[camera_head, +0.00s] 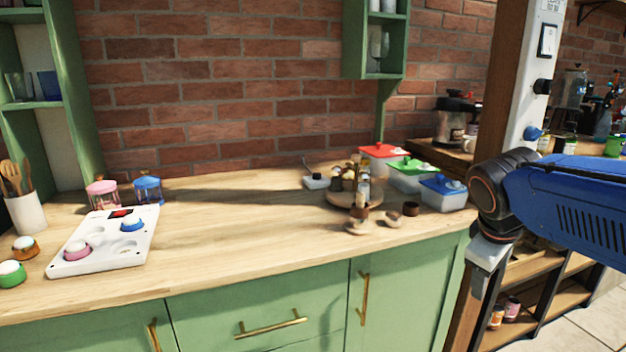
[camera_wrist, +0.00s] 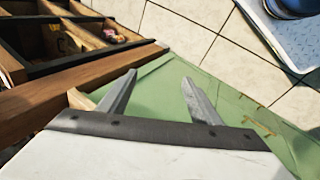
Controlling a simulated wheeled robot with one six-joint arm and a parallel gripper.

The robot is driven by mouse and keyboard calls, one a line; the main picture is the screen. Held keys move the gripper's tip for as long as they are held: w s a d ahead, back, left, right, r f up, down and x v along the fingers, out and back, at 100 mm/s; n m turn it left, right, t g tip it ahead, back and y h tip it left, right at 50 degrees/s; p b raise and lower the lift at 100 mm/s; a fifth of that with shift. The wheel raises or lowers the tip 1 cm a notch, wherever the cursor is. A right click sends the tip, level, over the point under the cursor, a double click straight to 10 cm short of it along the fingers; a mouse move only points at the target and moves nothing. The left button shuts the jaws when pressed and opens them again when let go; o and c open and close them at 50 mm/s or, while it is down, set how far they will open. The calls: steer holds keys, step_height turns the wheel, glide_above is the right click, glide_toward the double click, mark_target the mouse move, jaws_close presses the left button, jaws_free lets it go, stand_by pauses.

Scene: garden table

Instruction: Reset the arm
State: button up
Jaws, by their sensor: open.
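My arm comes in from the right in the head view, with its end hanging down at the right end of the counter. My gripper shows in the wrist view (camera_wrist: 158,88), with its two grey fingers apart and nothing between them. It points down past the green cabinet side (camera_wrist: 160,115) toward the tiled floor. In the head view the fingertips are hard to make out below the pale wrist part.
The wooden counter (camera_head: 240,225) holds a white board (camera_head: 105,255) with coloured knobs at left. A round wooden stand (camera_head: 345,195) and lidded boxes (camera_head: 445,197) stand at right, near my arm. A wooden post (camera_head: 515,80) and shelf (camera_head: 535,275) are close beside my arm.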

steer(key=s+a+f+m+y, duration=0.1)
steer(key=s+a+f+m, duration=0.2)
steer(key=s, duration=0.3)
steer(key=s+a+f+m+t+y, duration=0.1)
steer(key=s+a+f+m+y, duration=0.1)
steer(key=s+f, duration=0.4)
steer(key=shift+s+a+f+m+y, duration=0.2)
steer(key=shift+s+a+m+y, duration=0.1)
steer(key=shift+a+m, duration=0.5)
